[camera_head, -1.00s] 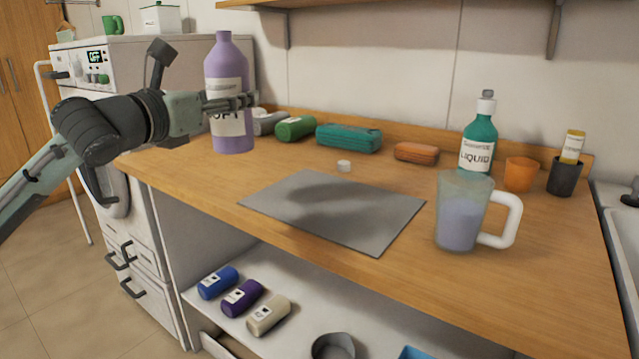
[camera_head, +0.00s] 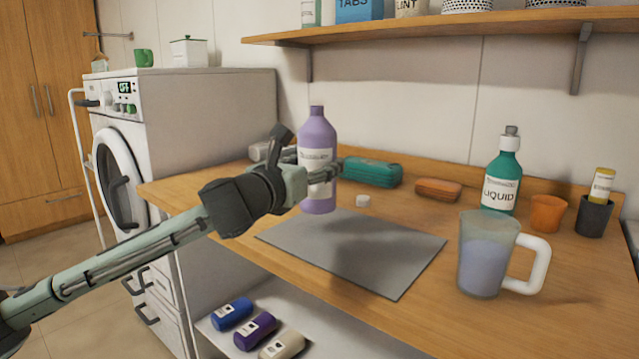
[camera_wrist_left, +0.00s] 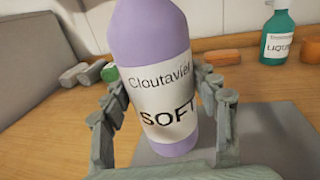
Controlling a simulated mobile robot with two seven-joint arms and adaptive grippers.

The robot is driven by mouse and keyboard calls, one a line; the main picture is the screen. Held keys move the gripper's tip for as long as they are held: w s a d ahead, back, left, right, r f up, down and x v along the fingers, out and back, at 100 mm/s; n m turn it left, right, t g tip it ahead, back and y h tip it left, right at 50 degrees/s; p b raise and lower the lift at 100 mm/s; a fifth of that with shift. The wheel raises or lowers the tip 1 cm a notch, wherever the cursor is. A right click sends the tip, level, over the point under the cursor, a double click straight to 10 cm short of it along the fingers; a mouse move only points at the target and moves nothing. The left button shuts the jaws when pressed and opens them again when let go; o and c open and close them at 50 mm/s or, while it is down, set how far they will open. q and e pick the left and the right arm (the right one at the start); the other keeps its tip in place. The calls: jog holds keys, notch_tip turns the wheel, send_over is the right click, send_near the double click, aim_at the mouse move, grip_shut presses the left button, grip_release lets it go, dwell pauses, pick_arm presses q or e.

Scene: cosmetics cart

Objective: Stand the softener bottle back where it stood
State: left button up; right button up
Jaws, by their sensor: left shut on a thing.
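The softener bottle (camera_head: 318,150) is purple with a white label and has no cap on it. My left gripper (camera_head: 318,172) is shut around its middle. The bottle is upright in the head view, over the back left of the grey mat (camera_head: 350,245); whether its base touches anything is hard to tell. In the left wrist view the bottle (camera_wrist_left: 150,40) fills the middle, its label reading SOFT, with a finger of my left gripper (camera_wrist_left: 165,120) on each side. A small white cap (camera_head: 363,201) lies on the counter behind the mat. My right gripper is not in view.
A measuring jug (camera_head: 486,255) with lilac liquid stands right of the mat. Behind it are a green liquid bottle (camera_head: 501,178), an orange cup (camera_head: 547,213) and a dark cup (camera_head: 594,217). A teal pack (camera_head: 372,173) and an orange bar (camera_head: 438,190) lie along the back.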

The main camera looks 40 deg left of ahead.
aim_at(319, 186)
pick_arm(q)
jog(key=shift+w+d, duration=0.15)
jog(key=shift+d, duration=0.1)
jog(key=shift+f, duration=0.35)
notch_tip(319, 186, down, 3)
jog(key=shift+r, duration=0.15)
jog(key=shift+f, duration=0.35)
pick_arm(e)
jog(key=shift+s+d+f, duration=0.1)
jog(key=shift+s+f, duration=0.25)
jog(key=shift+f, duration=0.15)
pick_arm(q)
jog(key=shift+f, duration=0.15)
jog(key=o, duration=1.6)
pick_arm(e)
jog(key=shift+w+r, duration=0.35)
